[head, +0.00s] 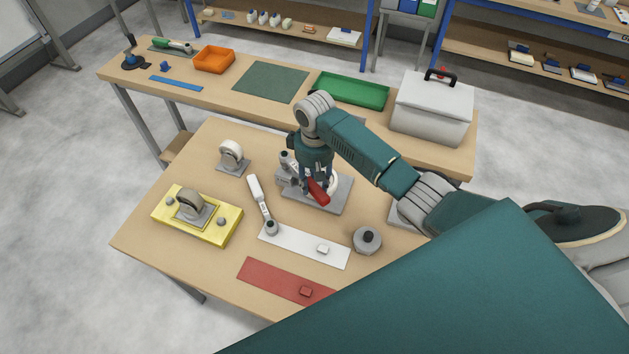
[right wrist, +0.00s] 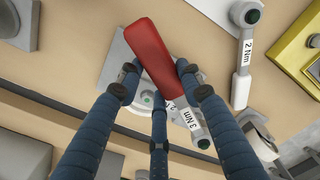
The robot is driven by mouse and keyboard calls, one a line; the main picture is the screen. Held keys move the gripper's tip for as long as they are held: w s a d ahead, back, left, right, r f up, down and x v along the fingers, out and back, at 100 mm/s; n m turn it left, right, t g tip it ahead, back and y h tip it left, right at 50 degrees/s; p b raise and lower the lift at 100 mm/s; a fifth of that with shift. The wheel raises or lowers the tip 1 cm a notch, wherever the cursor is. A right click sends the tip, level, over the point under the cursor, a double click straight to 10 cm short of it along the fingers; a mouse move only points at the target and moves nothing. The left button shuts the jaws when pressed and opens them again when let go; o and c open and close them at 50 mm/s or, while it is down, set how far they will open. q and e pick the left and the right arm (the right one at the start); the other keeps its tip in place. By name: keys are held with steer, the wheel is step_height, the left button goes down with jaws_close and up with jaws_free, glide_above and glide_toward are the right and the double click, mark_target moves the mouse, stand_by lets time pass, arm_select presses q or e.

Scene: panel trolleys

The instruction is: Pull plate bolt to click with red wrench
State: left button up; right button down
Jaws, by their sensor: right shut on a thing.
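My right gripper (head: 317,190) is shut on the red wrench (head: 319,191), gripping its red handle, which also shows in the right wrist view (right wrist: 148,50). The wrench has a grey shaft labelled "3 Nm" (right wrist: 188,117). The yellow plate (head: 228,236) lies at the left of the near table, bearing a caster and a round grey bolt (head: 170,202) at one end and another (head: 221,222) at the other. My left gripper is out of view.
A white-handled wrench labelled "2 Nm" (head: 257,194) lies near a white mat (head: 285,243). A red mat (head: 265,278), a caster (head: 231,155) and a grey round part (head: 367,241) are on the same table. The table behind holds trays and a grey box (head: 430,110).

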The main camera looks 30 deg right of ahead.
steer(key=shift+f+b, duration=0.45)
steer(key=shift+f, duration=0.5)
steer(key=shift+a+r+m+p, duration=0.15)
steer(key=shift+a+m+p, duration=0.4)
steer(key=shift+a, duration=0.15)
steer(key=shift+s+a+r+m, duration=0.1)
steer(key=shift+a+r+m, duration=0.5)
steer(key=shift+r, duration=0.3)
steer(key=c, duration=1.8)
jaws_free()
jaws_close()
